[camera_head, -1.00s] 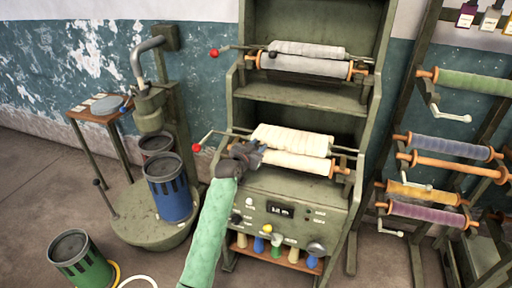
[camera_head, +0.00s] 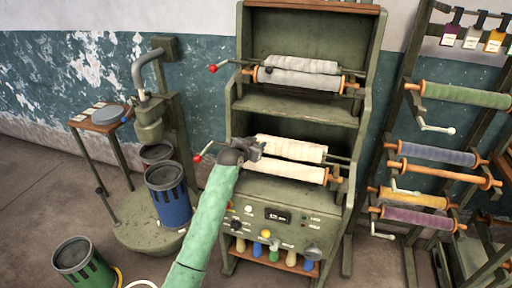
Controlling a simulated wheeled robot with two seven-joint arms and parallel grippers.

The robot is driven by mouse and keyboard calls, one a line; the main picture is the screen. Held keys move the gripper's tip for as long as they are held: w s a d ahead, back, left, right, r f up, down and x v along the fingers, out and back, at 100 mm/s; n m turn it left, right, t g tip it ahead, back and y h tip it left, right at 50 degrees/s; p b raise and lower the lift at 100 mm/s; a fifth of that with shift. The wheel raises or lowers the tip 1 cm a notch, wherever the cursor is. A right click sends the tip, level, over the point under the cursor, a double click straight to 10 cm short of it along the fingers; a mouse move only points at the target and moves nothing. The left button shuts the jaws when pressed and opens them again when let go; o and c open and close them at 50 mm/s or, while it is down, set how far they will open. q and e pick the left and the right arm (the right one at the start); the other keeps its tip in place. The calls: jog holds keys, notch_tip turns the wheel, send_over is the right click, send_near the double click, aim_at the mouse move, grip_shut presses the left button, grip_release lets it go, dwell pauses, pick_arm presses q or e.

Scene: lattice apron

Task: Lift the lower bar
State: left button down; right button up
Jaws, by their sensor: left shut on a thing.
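The lower bar (camera_head: 340,159) is a thin dark rod across the front of the green machine. Its cranked left end carries a red ball (camera_head: 197,158). A cream padded roll (camera_head: 292,149) lies along it, and a second cream roll (camera_head: 295,170) on wooden ends lies just below. My left gripper (camera_head: 256,149) is at the left end of these rolls, closed at the bar's height. It covers that part of the bar, so the exact contact is hidden. My right gripper is out of view.
An upper bar with a red ball (camera_head: 213,68) and grey rolls (camera_head: 299,78) sits above a shelf (camera_head: 295,108). A control panel (camera_head: 275,216) is below the rolls. A rack of coloured rolls (camera_head: 465,95) stands right. A blue bucket (camera_head: 170,205) stands left.

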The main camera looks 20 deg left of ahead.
pick_arm(q)
jog(key=w+r, duration=0.4)
jog(key=w, duration=0.1)
jog(key=shift+r, duration=0.15)
jog(key=shift+w+r, duration=0.35)
jog(key=shift+w, duration=0.5)
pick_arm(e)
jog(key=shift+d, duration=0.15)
pick_arm(q)
jog(key=shift+w, duration=0.1)
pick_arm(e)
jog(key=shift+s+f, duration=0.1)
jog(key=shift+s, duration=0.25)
pick_arm(q)
jog(key=shift+f, duration=0.1)
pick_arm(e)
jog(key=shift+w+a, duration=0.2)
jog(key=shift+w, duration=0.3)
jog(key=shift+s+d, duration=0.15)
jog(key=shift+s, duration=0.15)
